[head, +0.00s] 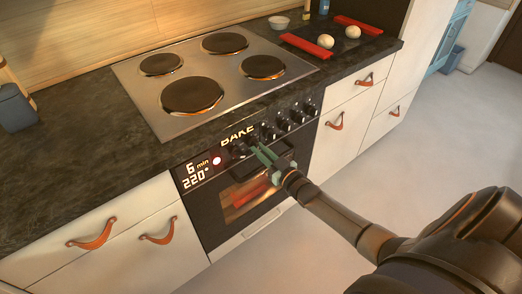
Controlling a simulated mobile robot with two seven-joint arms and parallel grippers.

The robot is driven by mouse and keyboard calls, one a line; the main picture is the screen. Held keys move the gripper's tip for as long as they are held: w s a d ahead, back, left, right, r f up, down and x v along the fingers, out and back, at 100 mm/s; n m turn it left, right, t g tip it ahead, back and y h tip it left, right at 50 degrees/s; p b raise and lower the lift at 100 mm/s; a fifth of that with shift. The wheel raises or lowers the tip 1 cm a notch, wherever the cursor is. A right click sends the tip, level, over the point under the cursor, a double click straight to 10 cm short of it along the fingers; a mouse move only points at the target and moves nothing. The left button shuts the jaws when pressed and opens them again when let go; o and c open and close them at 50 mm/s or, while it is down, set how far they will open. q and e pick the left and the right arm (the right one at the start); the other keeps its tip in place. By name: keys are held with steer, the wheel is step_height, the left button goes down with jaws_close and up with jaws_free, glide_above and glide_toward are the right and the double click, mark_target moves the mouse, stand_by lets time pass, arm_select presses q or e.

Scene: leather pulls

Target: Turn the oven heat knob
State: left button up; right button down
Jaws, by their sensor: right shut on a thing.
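A row of dark knobs (298,115) runs along the panel to the right of the display. My right gripper (258,152), with green fingers, is at the left end of this row, shut on a knob (240,149) just under the word "BAKE". The fingers partly hide that knob, and I cannot tell its angle. My left gripper is not in view.
A steel cooktop (215,75) with dark round plates lies above the oven. A tray with red handles (333,38) holding two pale round pieces is at the back right. White drawers with leather pulls (93,234) flank the oven. Open floor lies to the right.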

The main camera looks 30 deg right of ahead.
stand_by(0.4)
steer(key=c, duration=0.9)
jaws_free()
steer(key=shift+o, duration=0.2)
steer(key=s+d+p, duration=0.1)
steer(key=s, duration=1.1)
steer(key=shift+s, duration=0.3)
